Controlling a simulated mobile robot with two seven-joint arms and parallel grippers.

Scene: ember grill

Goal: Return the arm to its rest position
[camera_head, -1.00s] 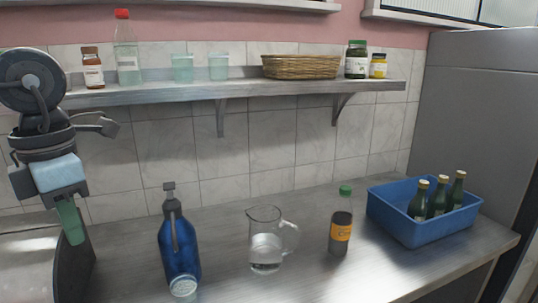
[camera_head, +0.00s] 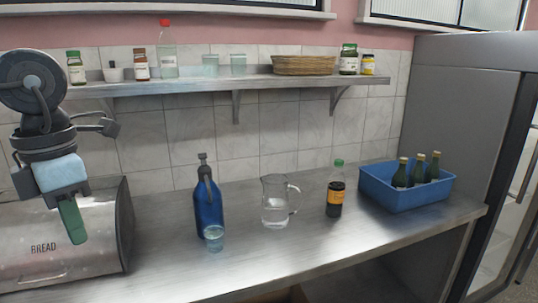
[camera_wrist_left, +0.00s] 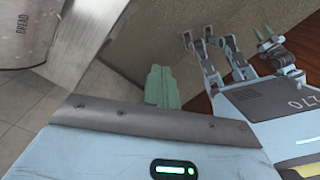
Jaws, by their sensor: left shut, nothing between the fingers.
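My left gripper (camera_head: 72,222) hangs fingers down at the left of the head view, in front of the bread bin (camera_head: 60,255). Its green fingers are together with nothing between them. In the left wrist view the shut fingers (camera_wrist_left: 160,88) show against a grey panel, with parts of my own body to the right. The bread bin also shows at the upper left of the wrist view (camera_wrist_left: 22,38).
On the steel counter (camera_head: 300,240) stand a blue siphon bottle (camera_head: 207,205), a glass (camera_head: 214,239), a glass jug (camera_head: 275,205), a dark bottle with orange label (camera_head: 336,190) and a blue crate (camera_head: 405,195) of green bottles. A wall shelf (camera_head: 200,88) holds jars, glasses and a basket (camera_head: 304,66).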

